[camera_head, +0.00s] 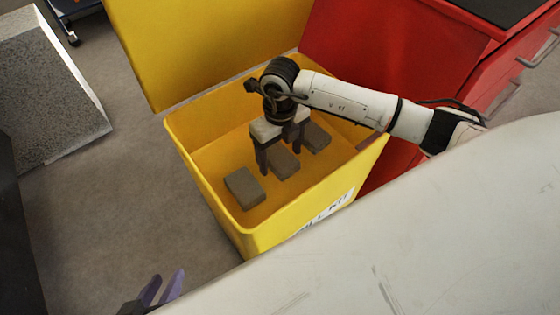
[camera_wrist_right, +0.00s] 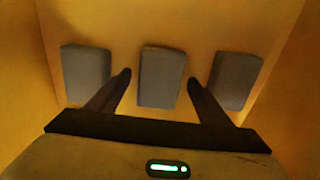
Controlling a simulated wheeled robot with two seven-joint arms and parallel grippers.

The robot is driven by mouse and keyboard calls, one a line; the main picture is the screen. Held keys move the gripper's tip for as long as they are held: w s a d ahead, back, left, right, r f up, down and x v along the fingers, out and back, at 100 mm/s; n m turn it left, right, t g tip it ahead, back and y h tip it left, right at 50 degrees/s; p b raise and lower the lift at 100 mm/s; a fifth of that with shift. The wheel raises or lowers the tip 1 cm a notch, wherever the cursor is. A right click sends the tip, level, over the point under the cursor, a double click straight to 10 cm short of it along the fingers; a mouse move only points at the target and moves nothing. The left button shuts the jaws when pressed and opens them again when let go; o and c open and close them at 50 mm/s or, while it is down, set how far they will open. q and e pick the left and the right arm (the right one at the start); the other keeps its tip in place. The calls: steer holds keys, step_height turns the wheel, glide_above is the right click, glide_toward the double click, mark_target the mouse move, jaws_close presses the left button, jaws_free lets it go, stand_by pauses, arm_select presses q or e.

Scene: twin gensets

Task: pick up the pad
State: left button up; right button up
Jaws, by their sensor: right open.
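Three grey-brown rectangular pads lie in a row on the floor of an open yellow bin (camera_head: 215,195): a near pad (camera_head: 244,188), a middle pad (camera_head: 283,163) and a far pad (camera_head: 316,137). My right gripper (camera_head: 281,150) points down into the bin, open, above the middle pad. In the right wrist view, the middle pad (camera_wrist_right: 162,77) shows between the open fingers (camera_wrist_right: 159,76), with a gap on both sides. The other pads lie outside the fingers, one left (camera_wrist_right: 86,75) and one right (camera_wrist_right: 237,80). My left gripper (camera_head: 163,288) shows purple fingertips, apart and empty, at the bottom left.
The bin's yellow lid (camera_head: 205,45) stands raised behind it. A red cabinet (camera_head: 390,45) with handles stands close on the right. A speckled grey block (camera_head: 45,90) is at the left. Grey floor (camera_head: 110,185) lies clear left of the bin. The bin walls surround my right gripper.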

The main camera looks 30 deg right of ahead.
mark_target(280, 157)
steer(key=shift+c, duration=0.2)
steer(key=c, duration=1.1)
